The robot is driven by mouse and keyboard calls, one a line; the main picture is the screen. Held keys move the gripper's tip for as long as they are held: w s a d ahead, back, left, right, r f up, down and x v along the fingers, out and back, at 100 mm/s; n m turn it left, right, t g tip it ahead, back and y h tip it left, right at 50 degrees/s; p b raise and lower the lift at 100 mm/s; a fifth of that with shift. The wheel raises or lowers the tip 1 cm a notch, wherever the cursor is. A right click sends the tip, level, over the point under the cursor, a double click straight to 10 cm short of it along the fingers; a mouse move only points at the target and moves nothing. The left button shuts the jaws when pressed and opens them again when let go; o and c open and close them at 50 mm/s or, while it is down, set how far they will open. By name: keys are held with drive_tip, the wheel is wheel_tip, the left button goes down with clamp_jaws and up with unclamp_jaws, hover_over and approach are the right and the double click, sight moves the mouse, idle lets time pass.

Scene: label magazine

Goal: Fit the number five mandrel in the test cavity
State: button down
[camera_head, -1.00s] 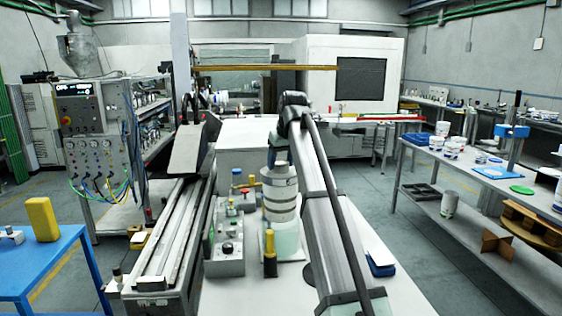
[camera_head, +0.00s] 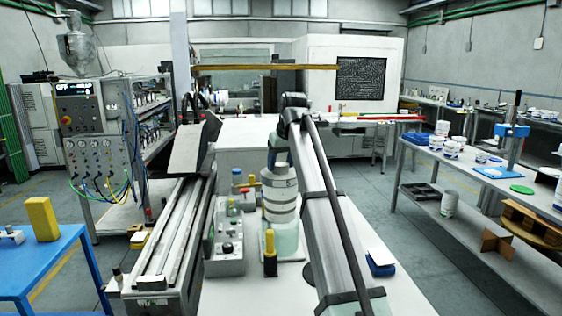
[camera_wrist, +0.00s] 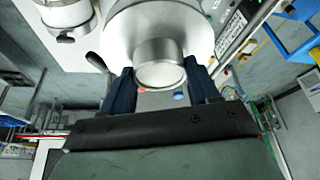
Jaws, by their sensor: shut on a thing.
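A white, stepped, round mandrel (camera_head: 280,196) stands upright near the middle of the head view, with a dark mark like a 5 near its top. My gripper (camera_wrist: 160,80) is shut on the metal knob of the mandrel, which shows in the wrist view as a broad pale disc (camera_wrist: 120,35). The two dark blue fingers lie on either side of the knob. Directly below the mandrel is a pale green, round holder (camera_head: 287,240), possibly the test cavity. I cannot tell whether the mandrel is seated in it or just above. My arm partly hides the right side.
A grey control box (camera_head: 226,258) with knobs stands close left of the mandrel. A yellow and black post (camera_head: 270,255) stands in front. A long rail machine (camera_head: 165,245) runs further left. A blue and white block (camera_head: 380,264) lies right of my arm on the bench.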

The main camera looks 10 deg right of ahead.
sight(281, 195)
drive_tip(key=shift+f, duration=5.85)
idle(0.7)
drive_tip(key=shift+c, duration=0.9)
unclamp_jaws()
drive_tip(key=shift+f, duration=0.1)
drive_tip(key=v, duration=1.4)
